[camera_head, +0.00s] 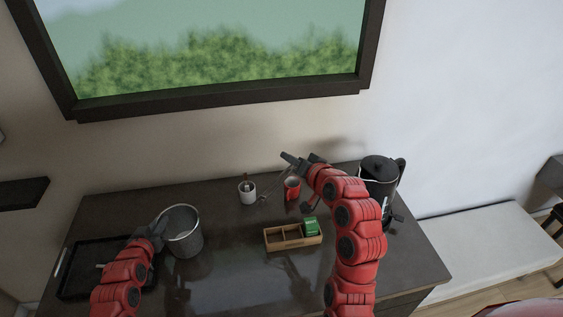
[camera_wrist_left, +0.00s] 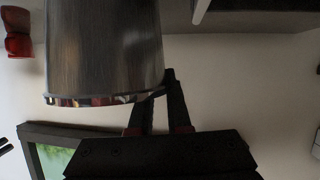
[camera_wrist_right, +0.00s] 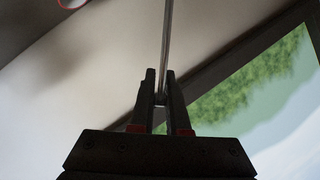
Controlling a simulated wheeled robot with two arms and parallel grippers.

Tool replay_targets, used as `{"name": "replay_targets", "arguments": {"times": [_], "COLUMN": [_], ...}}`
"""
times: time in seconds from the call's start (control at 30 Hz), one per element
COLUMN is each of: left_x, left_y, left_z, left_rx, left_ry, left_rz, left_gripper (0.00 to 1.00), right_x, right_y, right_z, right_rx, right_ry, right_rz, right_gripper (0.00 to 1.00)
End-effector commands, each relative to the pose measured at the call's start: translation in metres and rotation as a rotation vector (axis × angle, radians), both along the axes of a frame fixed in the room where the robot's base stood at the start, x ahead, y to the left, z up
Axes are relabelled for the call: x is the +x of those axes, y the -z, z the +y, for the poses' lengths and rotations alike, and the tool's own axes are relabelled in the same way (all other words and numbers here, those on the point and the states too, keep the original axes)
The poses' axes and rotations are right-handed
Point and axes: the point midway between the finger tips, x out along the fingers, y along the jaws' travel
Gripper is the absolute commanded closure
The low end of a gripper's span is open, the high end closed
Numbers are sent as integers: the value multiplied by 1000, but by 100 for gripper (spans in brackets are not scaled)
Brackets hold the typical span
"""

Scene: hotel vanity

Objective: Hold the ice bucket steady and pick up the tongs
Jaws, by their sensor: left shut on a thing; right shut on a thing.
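The ice bucket (camera_head: 184,240), a grey metal pail, stands upright on the left part of the vanity top. My left gripper (camera_head: 163,224) is shut on the left side of its rim. In the left wrist view the bucket (camera_wrist_left: 103,45) fills the upper left beside the fingers (camera_wrist_left: 172,78). My right gripper (camera_head: 286,158) is raised above the back of the vanity and shut on the tongs (camera_head: 271,187), a thin metal shape hanging below it. In the right wrist view the tongs (camera_wrist_right: 167,40) run as a thin rod between the fingertips (camera_wrist_right: 160,78).
A black tray (camera_head: 75,283) lies left of the bucket. A white cup (camera_head: 247,195) and red mug (camera_head: 293,190) stand at the back. A wooden box (camera_head: 283,246) with a green packet (camera_head: 311,226) is in the middle. A black kettle (camera_head: 378,170) stands at right.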

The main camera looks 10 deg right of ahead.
Motion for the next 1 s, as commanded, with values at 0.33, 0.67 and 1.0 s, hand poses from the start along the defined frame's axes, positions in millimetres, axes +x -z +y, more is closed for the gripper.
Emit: {"name": "replay_targets", "arguments": {"times": [0.33, 0.67, 1.0], "left_x": [-1, -1, -34], "left_y": [4, 1, -13], "left_z": [0, 0, 7], "left_rx": [0, 0, 0], "left_ry": [0, 0, -2], "left_rz": [7, 3, -1], "left_gripper": [59, 50, 50], "right_x": [0, 0, 0], "right_y": [1, 0, 0], "right_z": [0, 0, 0], "right_rx": [0, 1, 1], "right_ry": [1, 1, 1], "right_rz": [1, 1, 1], "right_gripper": [100, 100, 100]}}
